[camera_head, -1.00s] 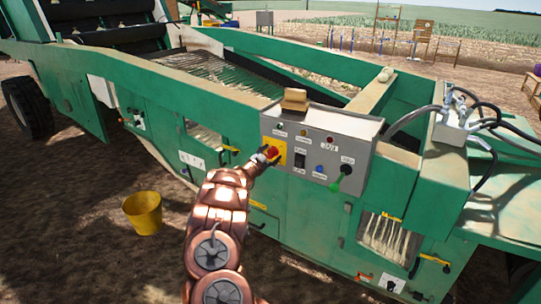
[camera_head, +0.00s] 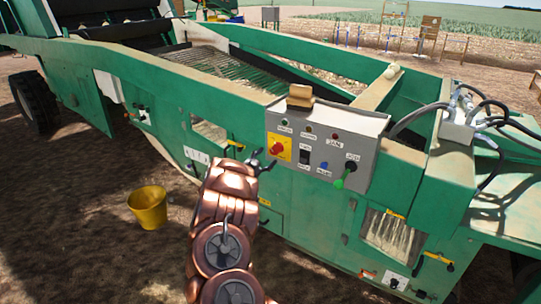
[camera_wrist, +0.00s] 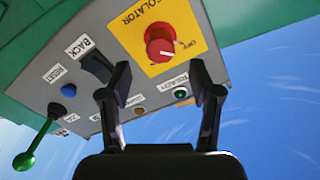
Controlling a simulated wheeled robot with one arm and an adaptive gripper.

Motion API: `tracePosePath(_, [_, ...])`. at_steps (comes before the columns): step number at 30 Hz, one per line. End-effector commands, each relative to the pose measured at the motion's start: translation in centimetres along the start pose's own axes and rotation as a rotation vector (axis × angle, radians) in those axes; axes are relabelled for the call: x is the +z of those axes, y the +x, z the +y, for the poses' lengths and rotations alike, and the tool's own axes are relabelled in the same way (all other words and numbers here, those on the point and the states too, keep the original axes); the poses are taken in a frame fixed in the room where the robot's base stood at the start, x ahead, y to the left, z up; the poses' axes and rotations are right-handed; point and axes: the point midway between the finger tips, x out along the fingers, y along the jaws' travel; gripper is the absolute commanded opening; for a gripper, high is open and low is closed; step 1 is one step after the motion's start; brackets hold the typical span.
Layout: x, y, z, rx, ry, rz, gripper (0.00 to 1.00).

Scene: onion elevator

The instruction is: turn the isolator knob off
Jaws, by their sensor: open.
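The red isolator knob (camera_head: 277,148) sits on a yellow plate (camera_head: 284,157) at the left of the grey control box. In the wrist view the red knob (camera_wrist: 160,42) shows clearly, its raised grip roughly sideways in the picture. The plate is labelled ISOLATOR. My gripper (camera_head: 263,162) is open and empty, just below and left of the knob in the head view. In the wrist view the two dark fingers (camera_wrist: 160,72) are apart, with the knob beyond their tips. The knob is not between them and appears untouched by them.
The grey control box (camera_head: 325,123) also carries a black rocker switch (camera_wrist: 97,66), a blue button (camera_wrist: 68,90), small lamps and a green-handled lever (camera_wrist: 25,160). A wooden block (camera_head: 300,96) lies on the box. A yellow bucket (camera_head: 148,206) stands on the ground at left.

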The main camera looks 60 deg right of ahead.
Motion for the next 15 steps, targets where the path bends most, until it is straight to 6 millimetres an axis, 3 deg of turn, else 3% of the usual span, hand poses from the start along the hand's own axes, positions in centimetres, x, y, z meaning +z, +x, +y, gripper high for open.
tracePosePath(6, [0.0,-2.8,-0.1,-0.001,0.001,-0.003,0.63])
tracePosePath(15, [0.0,-4.6,0.0,-0.001,0.000,-0.001,0.63])
